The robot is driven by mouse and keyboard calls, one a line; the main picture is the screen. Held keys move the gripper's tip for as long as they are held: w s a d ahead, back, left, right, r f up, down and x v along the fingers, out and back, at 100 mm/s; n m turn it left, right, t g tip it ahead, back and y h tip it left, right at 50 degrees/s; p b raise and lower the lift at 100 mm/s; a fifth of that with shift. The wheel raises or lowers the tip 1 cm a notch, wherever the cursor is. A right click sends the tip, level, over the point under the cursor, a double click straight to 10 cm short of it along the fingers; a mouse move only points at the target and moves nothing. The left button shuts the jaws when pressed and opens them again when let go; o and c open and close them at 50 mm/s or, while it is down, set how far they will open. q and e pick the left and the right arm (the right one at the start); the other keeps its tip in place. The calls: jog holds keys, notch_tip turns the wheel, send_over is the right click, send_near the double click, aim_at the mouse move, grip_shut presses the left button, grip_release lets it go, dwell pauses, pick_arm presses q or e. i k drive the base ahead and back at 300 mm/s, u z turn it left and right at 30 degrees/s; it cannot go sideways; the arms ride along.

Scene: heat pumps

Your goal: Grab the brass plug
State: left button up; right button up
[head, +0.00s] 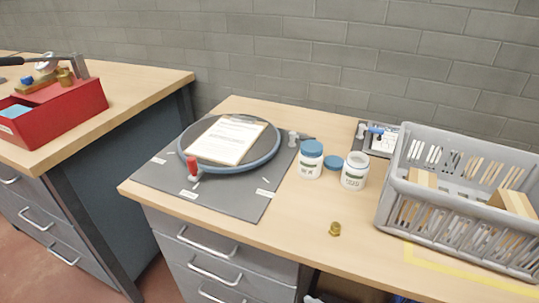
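A small brass plug (335,229) sits on the bare wooden worktop near its front edge, below the two white jars. It looks gold-coloured with a hex-like body; finer detail is too small to tell. Nothing touches it. Neither of my grippers shows in the head view.
Two white jars, one with a blue lid (311,160) and one open (355,171), stand behind the plug with a loose blue lid (333,162) between them. A grey basket (462,200) stands on the right. A grey mat (218,199) with a round blue-rimmed item lies left. Wood around the plug is clear.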

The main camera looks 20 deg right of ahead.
aim_at(335, 230)
jog(key=u, duration=0.55)
jog(key=k, duration=1.3)
jog(key=z, duration=0.1)
jog(key=i, duration=0.9)
jog(key=z, duration=0.15)
